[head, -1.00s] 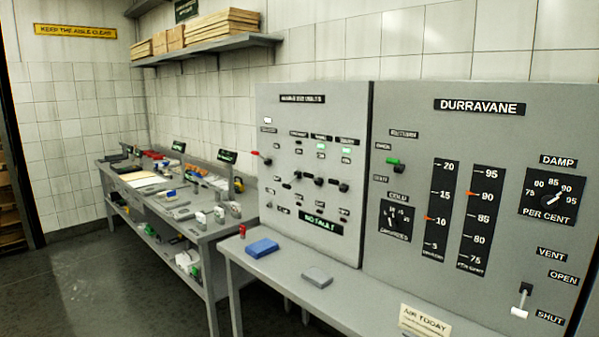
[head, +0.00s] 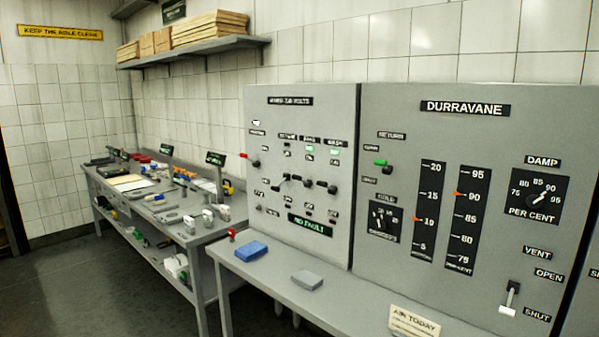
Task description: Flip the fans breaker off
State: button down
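The breaker panel (head: 300,113) is the grey board left of the DURRAVANE panel in the head view. A red-tipped lever (head: 250,160) sits at its left side. Several black-knobbed levers (head: 308,183) stand in a row across its middle, under small labels. Two green lit labels (head: 334,149) show at the upper right of the row. The small labels are too blurred to read, so I cannot tell which lever is the fans breaker. A larger green-lit sign (head: 310,226) below the levers seems to read NO FAULT. My gripper is not in view.
The DURRAVANE panel (head: 420,140) has gauges, dials, a green-tipped lever (head: 382,163) and a vent lever (head: 509,300). A blue block (head: 251,250) and a grey block (head: 307,280) lie on the ledge below. A cluttered bench (head: 205,240) stands left; floor is clear at lower left.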

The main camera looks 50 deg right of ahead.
aim_at(301, 180)
jog(key=i, duration=0.9)
jog(key=u, duration=0.05)
